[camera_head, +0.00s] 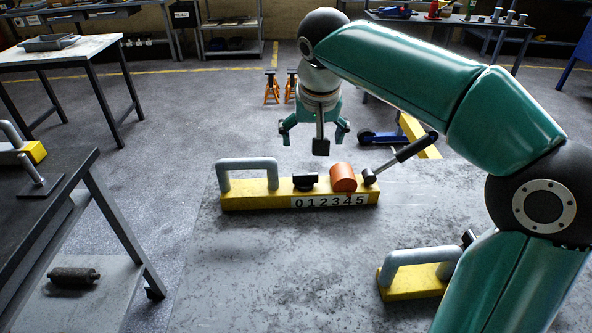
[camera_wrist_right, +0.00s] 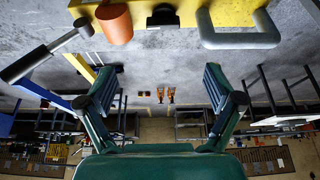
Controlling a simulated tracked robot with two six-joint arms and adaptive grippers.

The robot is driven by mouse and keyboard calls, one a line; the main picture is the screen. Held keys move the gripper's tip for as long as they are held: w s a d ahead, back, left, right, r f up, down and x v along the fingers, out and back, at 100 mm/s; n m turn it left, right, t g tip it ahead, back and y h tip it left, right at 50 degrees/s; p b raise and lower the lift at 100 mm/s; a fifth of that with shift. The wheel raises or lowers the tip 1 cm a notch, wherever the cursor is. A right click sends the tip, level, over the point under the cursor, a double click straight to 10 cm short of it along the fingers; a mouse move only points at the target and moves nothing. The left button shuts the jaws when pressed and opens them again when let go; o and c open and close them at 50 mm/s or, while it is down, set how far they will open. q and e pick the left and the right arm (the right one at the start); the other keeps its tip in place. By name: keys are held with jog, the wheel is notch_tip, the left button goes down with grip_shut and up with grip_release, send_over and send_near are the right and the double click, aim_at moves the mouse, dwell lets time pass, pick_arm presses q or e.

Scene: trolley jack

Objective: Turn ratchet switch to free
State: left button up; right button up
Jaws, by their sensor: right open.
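A yellow block (camera_head: 250,202) with a number strip lies on the grey table. On it stand a grey loop handle (camera_head: 248,162), a black knob (camera_head: 305,182), an orange cylinder (camera_head: 343,178) and a lever with a black grip (camera_head: 414,147). Nothing is labelled as the ratchet switch; the black knob may be it. My right gripper (camera_head: 316,136) hangs open and empty above and behind the block, apart from it. In the wrist view, its spread fingers (camera_wrist_right: 160,95) hold nothing; the knob (camera_wrist_right: 162,14) and orange cylinder (camera_wrist_right: 115,23) are near the top. My left gripper is not in view.
A second yellow block (camera_head: 410,284) with a grey handle is at the front right, partly hidden by my right arm. Orange stands (camera_head: 272,86) are on the floor behind. The table (camera_head: 280,265) in front of the numbered block is clear.

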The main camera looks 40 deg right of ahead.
aim_at(305, 175)
jog(key=b+x, duration=0.1)
jog(key=x, duration=0.7)
jog(key=b+x, duration=0.1)
jog(key=x, duration=0.7)
jog(key=shift+w+a, duration=0.1)
jog(key=shift+a, duration=0.15)
jog(key=shift+c, duration=0.2)
jog(key=c, duration=1.1)
jog(key=shift+r, duration=0.1)
